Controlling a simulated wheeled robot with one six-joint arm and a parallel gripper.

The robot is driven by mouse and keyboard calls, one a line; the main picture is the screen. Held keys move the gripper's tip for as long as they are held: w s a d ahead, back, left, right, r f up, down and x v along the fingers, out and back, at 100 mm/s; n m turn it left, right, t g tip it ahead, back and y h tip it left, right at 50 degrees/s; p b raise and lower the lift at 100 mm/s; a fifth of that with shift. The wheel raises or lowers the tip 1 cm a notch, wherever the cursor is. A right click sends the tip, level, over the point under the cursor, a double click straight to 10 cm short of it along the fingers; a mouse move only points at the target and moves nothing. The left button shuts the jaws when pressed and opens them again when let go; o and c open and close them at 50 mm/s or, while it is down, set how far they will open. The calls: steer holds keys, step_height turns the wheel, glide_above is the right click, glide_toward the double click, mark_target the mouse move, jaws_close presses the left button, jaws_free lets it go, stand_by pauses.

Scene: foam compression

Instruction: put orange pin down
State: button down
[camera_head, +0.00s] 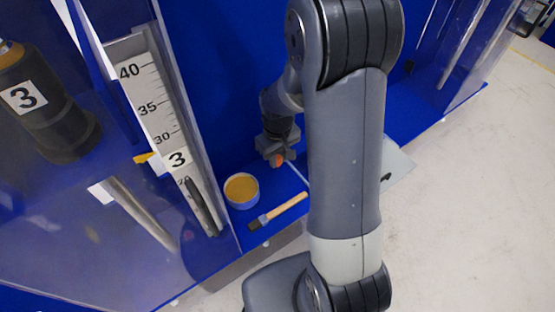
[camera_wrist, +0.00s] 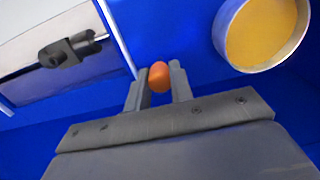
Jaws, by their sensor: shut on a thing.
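The orange pin shows as a rounded orange end (camera_wrist: 159,75) between my two fingers in the wrist view. My gripper (camera_wrist: 159,88) is shut on it. In the head view the orange end (camera_head: 277,160) shows below my gripper (camera_head: 279,158), over the blue shelf (camera_head: 235,225). A thin pale rod or edge runs just right of it in the head view. I cannot tell whether the pin touches the shelf.
A round container with yellow-orange contents (camera_head: 241,190) stands left of my gripper, also in the wrist view (camera_wrist: 262,32). A brush (camera_head: 278,212) lies in front. A height scale (camera_head: 152,105) and clear panels stand at left. A pale plate with a black clamp-like part (camera_wrist: 72,50) lies right.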

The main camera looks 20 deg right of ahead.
mark_target(278, 157)
steer(key=shift+f, duration=0.7)
steer(key=shift+f, duration=0.2)
steer(key=c, duration=1.3)
jaws_free()
steer(key=shift+r, duration=0.1)
steer(key=shift+o, duration=0.2)
steer(key=shift+r, duration=0.1)
step_height(278, 157, up, 12)
